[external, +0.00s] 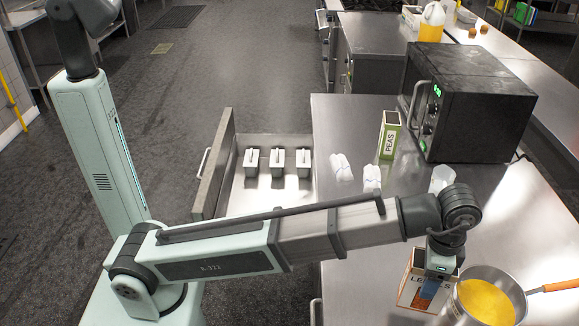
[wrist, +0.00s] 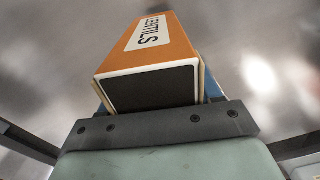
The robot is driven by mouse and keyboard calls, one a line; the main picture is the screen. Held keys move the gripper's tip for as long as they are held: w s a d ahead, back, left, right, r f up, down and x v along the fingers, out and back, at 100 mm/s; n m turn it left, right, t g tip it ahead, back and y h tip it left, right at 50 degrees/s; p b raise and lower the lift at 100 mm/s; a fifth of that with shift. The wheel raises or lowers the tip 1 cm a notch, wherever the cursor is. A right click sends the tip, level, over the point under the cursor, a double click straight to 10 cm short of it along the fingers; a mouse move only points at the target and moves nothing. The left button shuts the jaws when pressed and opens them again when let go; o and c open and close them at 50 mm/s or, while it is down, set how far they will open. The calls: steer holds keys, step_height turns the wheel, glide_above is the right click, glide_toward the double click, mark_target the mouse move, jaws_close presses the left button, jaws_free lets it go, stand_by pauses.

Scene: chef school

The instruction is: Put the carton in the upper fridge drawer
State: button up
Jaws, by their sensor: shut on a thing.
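An orange and white carton labelled LENTILS (external: 411,291) is at the right front of the steel counter. My gripper (external: 433,286) points down and is shut on it. In the wrist view the carton (wrist: 155,48) sits between the fingers, its dark end facing the camera. I cannot tell whether its base touches the counter. An open drawer (external: 257,206) sticks out from the counter's left side. Three small grey-white containers stand toward its back. A second carton, green and labelled PEAS (external: 389,138), stands upright on the counter near the oven.
A pot of yellow liquid (external: 487,302) with an orange handle stands right beside the held carton. A dark oven (external: 470,100) stands at the back. The drawer's front part is bare.

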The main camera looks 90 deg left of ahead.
steer(key=a+r+n, duration=0.1)
steer(key=a+r, duration=0.3)
steer(key=a, duration=1.1)
steer(key=a+r, duration=0.4)
steer(key=a, duration=1.2)
steer(key=s+a+r+n, duration=0.1)
steer(key=s+a, duration=0.4)
steer(key=a, duration=0.6)
steer(key=s+a+r, duration=0.1)
steer(key=s+a, duration=0.3)
steer(key=a, duration=0.6)
steer(key=s+a+f+n, duration=0.2)
steer(key=s+a+f, duration=1.35)
steer(key=s, duration=0.35)
steer(key=s+f, duration=0.9)
steer(key=f, duration=0.3)
steer(key=s+f, duration=0.8)
steer(key=f, duration=0.3)
step_height(320, 180, down, 10)
steer(key=shift+m, duration=0.3)
